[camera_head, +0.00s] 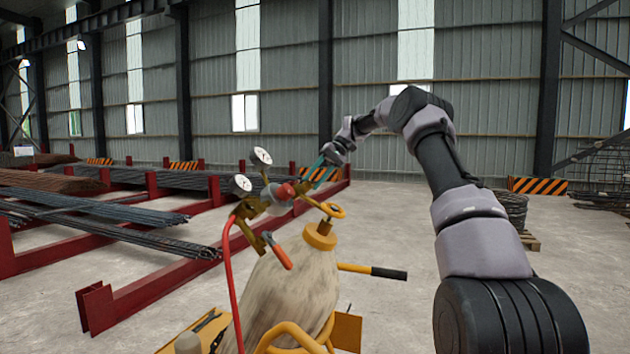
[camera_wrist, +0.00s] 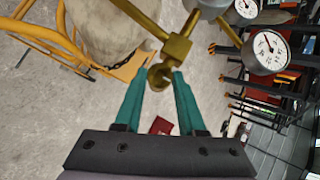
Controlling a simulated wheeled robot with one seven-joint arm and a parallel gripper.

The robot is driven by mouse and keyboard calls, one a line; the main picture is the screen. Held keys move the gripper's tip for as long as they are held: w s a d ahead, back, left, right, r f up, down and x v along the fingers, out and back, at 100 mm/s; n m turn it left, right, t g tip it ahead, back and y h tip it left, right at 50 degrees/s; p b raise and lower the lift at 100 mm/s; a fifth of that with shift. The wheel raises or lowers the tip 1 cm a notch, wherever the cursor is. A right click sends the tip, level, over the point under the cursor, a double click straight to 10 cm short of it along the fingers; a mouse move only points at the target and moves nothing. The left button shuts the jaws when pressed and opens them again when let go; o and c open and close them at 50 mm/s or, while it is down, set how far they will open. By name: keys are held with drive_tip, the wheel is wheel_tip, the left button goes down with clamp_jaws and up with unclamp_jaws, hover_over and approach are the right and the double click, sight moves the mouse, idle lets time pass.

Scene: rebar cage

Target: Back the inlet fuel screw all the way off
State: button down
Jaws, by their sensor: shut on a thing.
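The regulator's brass fitting (camera_wrist: 176,48) fills the upper middle of the wrist view. A rounded brass screw end (camera_wrist: 160,76), which looks like the inlet fuel screw, sits below it. My gripper (camera_wrist: 164,74) has its two teal fingers shut on this end, one on each side. In the head view my gripper (camera_head: 309,182) is beyond the red knob (camera_head: 284,192) of the regulator, and the held screw is hidden there. The screw still appears to meet the brass fitting; its thread cannot be made out.
Two white gauges (camera_head: 240,184) (camera_head: 261,157) stand on the regulator beside my fingers. A yellow handwheel (camera_head: 332,210) tops the pale cylinder (camera_head: 290,290) on its yellow cart. A red hose (camera_head: 231,280) hangs at left. Rebar racks (camera_head: 150,283) lie behind; open floor is at right.

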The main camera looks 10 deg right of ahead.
idle(0.4)
drive_tip(key=c, duration=0.5)
unclamp_jaws()
drive_tip(key=v, duration=0.7)
drive_tip(key=shift+r, duration=0.15)
drive_tip(key=shift+d, duration=0.1)
